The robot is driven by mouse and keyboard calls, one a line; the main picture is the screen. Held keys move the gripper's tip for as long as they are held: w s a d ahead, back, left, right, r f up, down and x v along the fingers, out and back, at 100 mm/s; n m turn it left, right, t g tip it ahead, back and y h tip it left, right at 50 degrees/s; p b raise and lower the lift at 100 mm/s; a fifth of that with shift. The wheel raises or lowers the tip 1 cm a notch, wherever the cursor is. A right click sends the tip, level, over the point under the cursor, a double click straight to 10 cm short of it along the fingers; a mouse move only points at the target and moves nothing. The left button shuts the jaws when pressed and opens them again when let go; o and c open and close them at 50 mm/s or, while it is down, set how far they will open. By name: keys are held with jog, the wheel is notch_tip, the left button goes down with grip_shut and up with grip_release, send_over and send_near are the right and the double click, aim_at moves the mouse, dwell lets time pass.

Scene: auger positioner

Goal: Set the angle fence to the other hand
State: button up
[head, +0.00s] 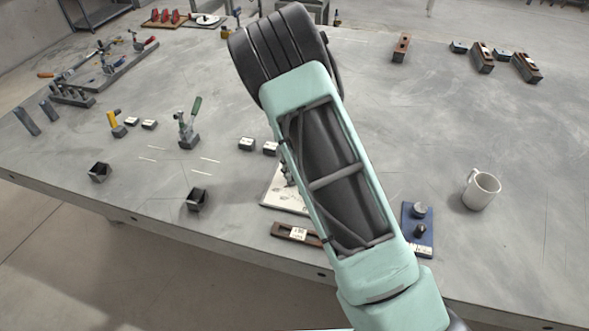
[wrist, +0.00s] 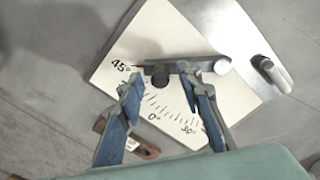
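A white plate (wrist: 150,35) with a printed angle scale lies below my gripper in the wrist view; 45°, 0° and 30° are readable. A grey arm (wrist: 185,66) with a reddish tip crosses it, its tip beside the 45° mark. A dark round knob (wrist: 160,79) sits just under this arm. A grey bar (wrist: 240,40) runs along the plate's right side; I cannot tell how it joins the arm. My gripper (wrist: 168,88) is open, its blue-padded fingers apart on either side of the knob; contact is unclear. In the head view the plate (head: 283,197) is mostly hidden by my arm.
A brown labelled block (head: 297,234) lies by the table's front edge, near the plate. Right of my arm are a blue fixture (head: 418,228) and a white mug (head: 481,190). Small dark blocks (head: 247,144), a toggle clamp (head: 188,127) and open bins (head: 197,199) stand left.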

notch_tip(320, 180, up, 11)
dwell(0.3)
dwell(0.4)
